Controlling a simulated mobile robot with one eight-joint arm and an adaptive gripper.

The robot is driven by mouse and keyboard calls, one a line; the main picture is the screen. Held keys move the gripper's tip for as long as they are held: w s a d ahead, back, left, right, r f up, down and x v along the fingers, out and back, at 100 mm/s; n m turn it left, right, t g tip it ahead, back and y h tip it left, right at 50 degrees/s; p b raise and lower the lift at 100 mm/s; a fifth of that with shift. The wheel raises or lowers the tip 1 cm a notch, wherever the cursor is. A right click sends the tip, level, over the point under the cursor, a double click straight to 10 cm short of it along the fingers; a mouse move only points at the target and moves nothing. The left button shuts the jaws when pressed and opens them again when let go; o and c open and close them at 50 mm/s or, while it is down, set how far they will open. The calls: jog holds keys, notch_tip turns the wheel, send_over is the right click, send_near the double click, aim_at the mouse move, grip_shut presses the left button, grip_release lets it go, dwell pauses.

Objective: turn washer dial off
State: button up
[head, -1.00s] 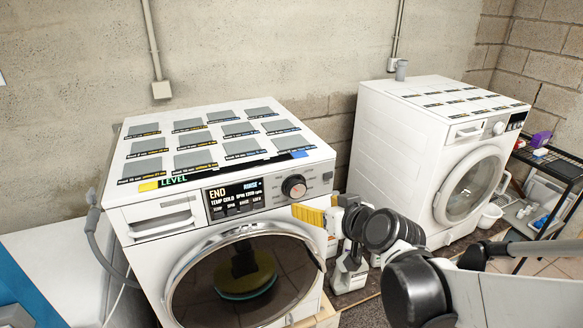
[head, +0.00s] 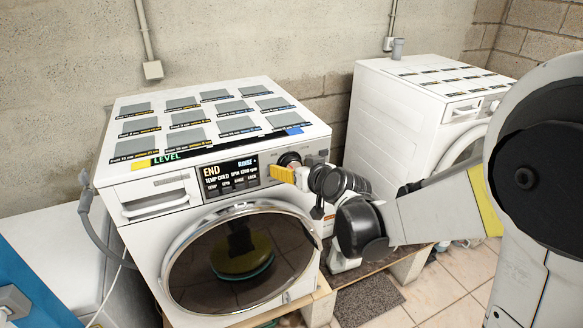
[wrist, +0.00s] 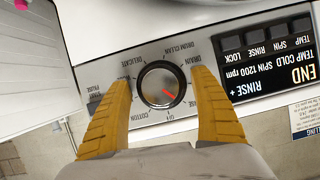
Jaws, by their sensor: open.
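The red line points toward the lower right there, not straight at the Off mark near the bottom. My gripper (wrist: 163,82) is open, with one yellow finger on each side of the dial and a gap to it on both sides. In the head view my gripper (head: 284,172) is at the panel, partly covering the dial.
The washer (head: 150,225) has a lit display (head: 231,175) reading END beside the dial, and a round door (head: 238,262) below. A second washer (head: 405,110) stands to the right, partly behind my arm. The floor in front has a dark mat (head: 368,300).

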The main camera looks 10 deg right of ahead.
jog(key=c, duration=1.2)
jog(key=shift+m+y+b, duration=0.6)
jog(key=shift+m+y, duration=0.1)
jog(key=shift+m, duration=0.4)
jog(key=shift+m+g+y+b, duration=0.3)
jog(key=shift+m+y+b, duration=0.7)
jog(key=shift+m, duration=0.6)
